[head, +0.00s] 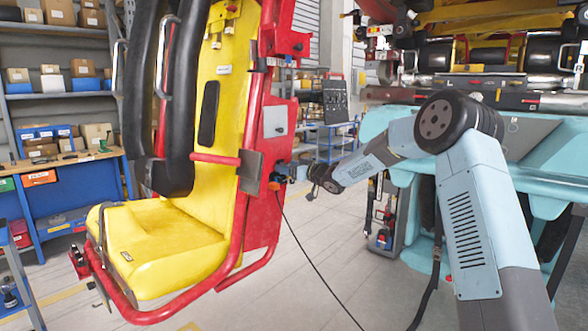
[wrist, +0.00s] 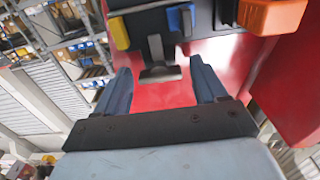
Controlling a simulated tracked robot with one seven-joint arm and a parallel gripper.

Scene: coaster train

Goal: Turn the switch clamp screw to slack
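My gripper (head: 286,171) is at the red side frame of the yellow coaster seat (head: 212,110) in the head view, too small there to read. In the wrist view its two blue-grey fingers (wrist: 160,72) stand apart, open, pointing at a red panel (wrist: 195,75). A metal T-shaped piece (wrist: 159,72) hangs from a black housing (wrist: 145,25) and lies between the fingers in the picture; I see no contact. It may be the switch clamp screw, but I cannot tell.
A black cable (head: 310,255) hangs from the seat frame to the floor. Shelves (head: 60,70) and a blue workbench (head: 70,185) stand at left. A light-blue machine structure (head: 400,225) stands at right behind my arm. The floor between seat and structure looks open.

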